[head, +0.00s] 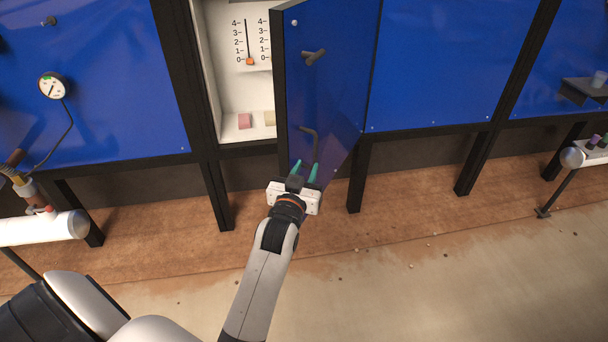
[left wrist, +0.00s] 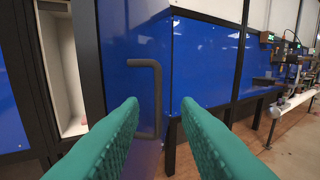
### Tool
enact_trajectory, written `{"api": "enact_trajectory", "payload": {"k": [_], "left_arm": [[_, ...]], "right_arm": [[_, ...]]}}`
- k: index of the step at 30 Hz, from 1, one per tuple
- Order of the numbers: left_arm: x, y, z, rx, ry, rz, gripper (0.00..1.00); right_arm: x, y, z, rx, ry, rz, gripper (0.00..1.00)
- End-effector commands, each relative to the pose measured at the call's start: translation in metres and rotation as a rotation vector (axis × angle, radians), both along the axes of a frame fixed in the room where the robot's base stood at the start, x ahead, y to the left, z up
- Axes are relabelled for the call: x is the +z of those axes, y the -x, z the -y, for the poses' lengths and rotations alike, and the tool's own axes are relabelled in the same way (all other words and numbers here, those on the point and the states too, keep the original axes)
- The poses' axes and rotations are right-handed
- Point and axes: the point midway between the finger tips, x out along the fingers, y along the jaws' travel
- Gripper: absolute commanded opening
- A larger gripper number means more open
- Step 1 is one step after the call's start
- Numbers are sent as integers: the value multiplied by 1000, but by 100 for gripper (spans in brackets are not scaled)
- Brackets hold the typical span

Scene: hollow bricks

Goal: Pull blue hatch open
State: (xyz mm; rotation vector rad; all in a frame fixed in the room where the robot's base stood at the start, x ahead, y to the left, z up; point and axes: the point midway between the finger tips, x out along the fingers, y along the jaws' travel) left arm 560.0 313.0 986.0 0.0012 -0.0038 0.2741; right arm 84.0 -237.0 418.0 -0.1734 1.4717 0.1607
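The blue hatch (head: 330,85) stands part open in the head view, swung out from the wall cabinet with its hinge side at the right. A dark bar handle (head: 316,140) is on its lower face; in the left wrist view the bent handle (left wrist: 157,95) stands upright ahead, between the fingertips in the picture. My left gripper (head: 305,168) is open at the hatch's lower part, its green fingers pointing at the handle. In the left wrist view its fingertips (left wrist: 160,108) are apart with nothing gripped. My right gripper is not in view.
Behind the hatch is a white compartment (head: 228,100) with a slider scale (head: 249,45) and a pink block (head: 245,121). Dark posts (head: 215,195) stand below the panels. A gauge (head: 52,86) and a white pipe (head: 45,228) are at the left. The floor in front is mostly clear.

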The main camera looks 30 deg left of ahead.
Motion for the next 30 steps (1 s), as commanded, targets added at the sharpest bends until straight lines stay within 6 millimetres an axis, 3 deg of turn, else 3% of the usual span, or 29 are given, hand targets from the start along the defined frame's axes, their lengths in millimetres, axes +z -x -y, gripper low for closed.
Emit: {"api": "enact_trajectory", "payload": {"k": [11, 17, 20, 24, 30], "left_arm": [[0, 10, 3, 0, 0, 0, 30], [-9, 12, -6, -12, 50, -2, 2], [-27, 16, -25, -41, 170, -5, 0], [-52, 27, -66, -95, 442, -6, 0], [-56, 44, -123, -174, 872, 17, 0]], "right_arm": [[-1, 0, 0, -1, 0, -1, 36], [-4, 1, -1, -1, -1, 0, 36], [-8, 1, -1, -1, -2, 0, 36], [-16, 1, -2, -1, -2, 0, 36], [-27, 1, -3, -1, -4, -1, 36]]}}
